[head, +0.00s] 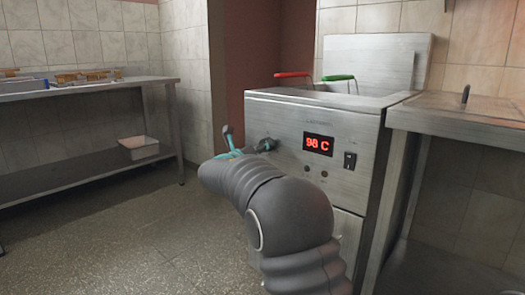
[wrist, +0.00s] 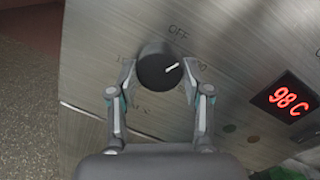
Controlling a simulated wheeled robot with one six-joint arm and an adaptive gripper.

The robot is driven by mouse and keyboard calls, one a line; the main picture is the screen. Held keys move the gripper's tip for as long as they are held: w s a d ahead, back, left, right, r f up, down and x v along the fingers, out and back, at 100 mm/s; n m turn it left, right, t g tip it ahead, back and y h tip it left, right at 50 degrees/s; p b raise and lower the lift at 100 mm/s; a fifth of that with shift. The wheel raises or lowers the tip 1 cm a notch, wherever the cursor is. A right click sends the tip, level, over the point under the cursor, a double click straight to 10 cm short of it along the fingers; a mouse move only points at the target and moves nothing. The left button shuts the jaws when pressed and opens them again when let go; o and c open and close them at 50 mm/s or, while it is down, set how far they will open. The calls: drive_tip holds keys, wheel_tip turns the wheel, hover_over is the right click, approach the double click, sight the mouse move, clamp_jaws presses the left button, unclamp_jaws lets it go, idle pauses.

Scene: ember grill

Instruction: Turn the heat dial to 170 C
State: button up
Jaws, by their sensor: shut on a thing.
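The heat dial (wrist: 158,68) is a round black knob with a white pointer line on the fryer's metal front panel. In the wrist view the pointer aims right and slightly up. An OFF mark is printed above it; other marks around it are partly covered. My gripper (wrist: 158,80) is shut on the dial, one finger on each side.
A black rocker switch (head: 349,161) sits right of the display. Baskets with a red handle (head: 293,75) and a green handle (head: 338,78) rest on top of the fryer (head: 275,185). A steel counter (head: 460,108) stands close on the right. Open floor lies to the left.

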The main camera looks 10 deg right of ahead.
drive_tip(key=shift+w+a+r+m+g+h+b, duration=0.15)
drive_tip(key=shift+m+g+h, duration=0.35)
drive_tip(key=shift+m, duration=5.05)
drive_tip(key=shift+w+d+f+m+g+h+b, duration=0.2)
drive_tip(key=shift+m+g, duration=0.65)
drive_tip(key=shift+m, duration=4.65)
drive_tip(key=shift+s+a+r+m+g+h+b, duration=0.15)
drive_tip(key=shift+m+g+h, duration=0.4)
drive_tip(key=shift+m, duration=5)
drive_tip(key=shift+w, duration=0.1)
drive_tip(key=o, duration=1.2)
